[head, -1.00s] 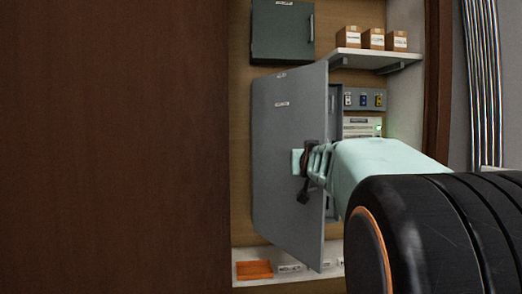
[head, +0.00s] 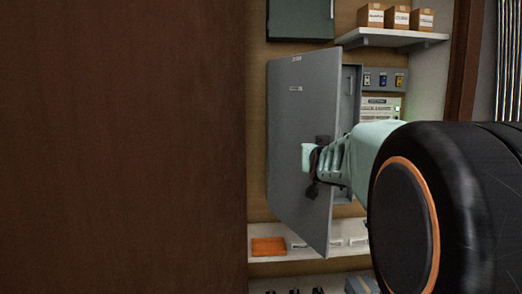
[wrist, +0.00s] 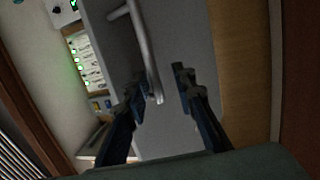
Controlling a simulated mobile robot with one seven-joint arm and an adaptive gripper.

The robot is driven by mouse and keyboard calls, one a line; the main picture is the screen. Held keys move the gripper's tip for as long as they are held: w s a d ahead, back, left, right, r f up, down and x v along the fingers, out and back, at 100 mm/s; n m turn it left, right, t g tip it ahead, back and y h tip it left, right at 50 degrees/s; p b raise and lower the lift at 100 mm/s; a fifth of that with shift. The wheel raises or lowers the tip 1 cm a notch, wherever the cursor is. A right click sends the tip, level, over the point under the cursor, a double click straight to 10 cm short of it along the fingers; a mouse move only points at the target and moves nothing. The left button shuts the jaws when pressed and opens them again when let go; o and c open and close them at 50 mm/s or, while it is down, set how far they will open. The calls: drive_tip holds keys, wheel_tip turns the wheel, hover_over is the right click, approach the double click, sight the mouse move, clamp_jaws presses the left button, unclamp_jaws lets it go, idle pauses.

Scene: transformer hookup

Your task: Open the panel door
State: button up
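The grey panel door (head: 303,110) stands partly open in the head view, swung outward, with the panel's inside visible past its right edge. In the wrist view the door's grey face (wrist: 185,35) fills the middle, with a metal bar handle (wrist: 142,42) on it. My gripper (head: 317,165) is in front of the door near its right edge. In the wrist view my gripper (wrist: 158,88) has its two dark fingers apart, and the handle's lower end appears between them. I cannot tell whether either finger touches the handle or door.
A brown wooden surface (head: 120,150) fills the left of the head view. A shelf with boxes (head: 396,38) is at upper right. A lower white shelf holds an orange item (head: 268,246). A dark green box (head: 300,18) is above the door.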

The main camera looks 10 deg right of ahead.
drive_tip(key=shift+s+r+p, duration=0.15)
drive_tip(key=shift+r+p, duration=0.15)
drive_tip(key=shift+r, duration=0.35)
drive_tip(key=s+a+f+p, duration=0.1)
drive_tip(key=s+a+p, duration=0.4)
drive_tip(key=a+p, duration=0.3)
drive_tip(key=shift+a+p, duration=0.4)
drive_tip(key=shift+p, duration=0.4)
